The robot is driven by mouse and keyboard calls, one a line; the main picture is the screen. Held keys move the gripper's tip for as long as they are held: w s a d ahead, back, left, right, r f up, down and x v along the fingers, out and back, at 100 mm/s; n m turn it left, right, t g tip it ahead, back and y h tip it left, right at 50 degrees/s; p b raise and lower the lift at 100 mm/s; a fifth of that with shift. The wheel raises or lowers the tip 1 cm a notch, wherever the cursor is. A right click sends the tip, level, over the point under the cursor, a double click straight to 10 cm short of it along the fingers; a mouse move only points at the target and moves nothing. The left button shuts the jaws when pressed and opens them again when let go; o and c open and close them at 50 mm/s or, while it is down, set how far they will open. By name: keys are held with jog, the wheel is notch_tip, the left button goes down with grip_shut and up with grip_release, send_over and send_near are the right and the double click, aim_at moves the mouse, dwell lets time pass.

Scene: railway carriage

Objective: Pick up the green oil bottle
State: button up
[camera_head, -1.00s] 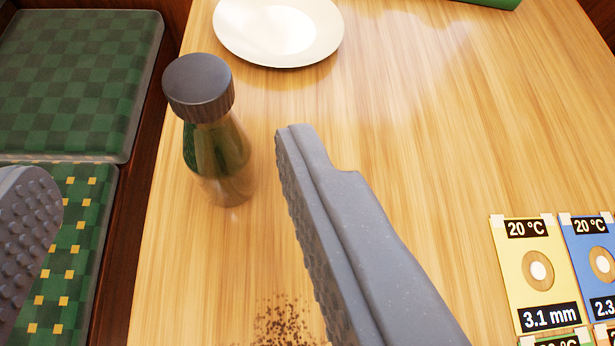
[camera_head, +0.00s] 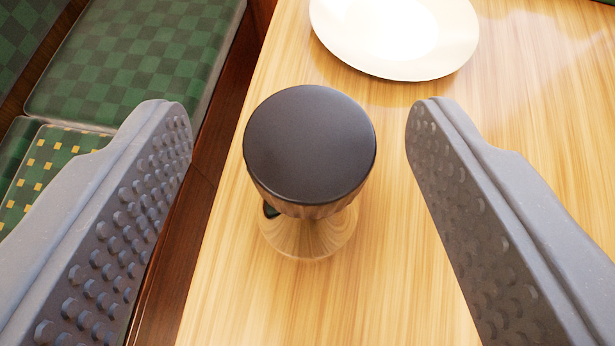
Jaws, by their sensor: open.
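The bottle (camera_head: 310,155) stands upright on the wooden table, seen steeply from above. My gripper (camera_head: 298,130) is open, one studded grey finger on each side of the bottle. The bottle sits between the fingers with a gap on both sides in the picture, nearer the right finger. Whether the fingertips are level with the cap or above it I cannot tell.
A white plate (camera_head: 395,35) lies on the table (camera_head: 390,270) behind the bottle. The table's left edge runs close to the bottle, with green checked seats (camera_head: 140,60) beyond it. The table to the right of the bottle is bare.

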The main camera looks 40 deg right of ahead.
jog(key=x, duration=0.2)
jog(key=b+x, duration=0.1)
jog(key=x, duration=0.1)
jog(key=shift+d+f, duration=0.1)
jog(key=shift+f, duration=0.3)
jog(key=shift+s, duration=0.1)
jog(key=shift+r, duration=0.1)
grip_shut()
jog(key=shift+r, duration=0.1)
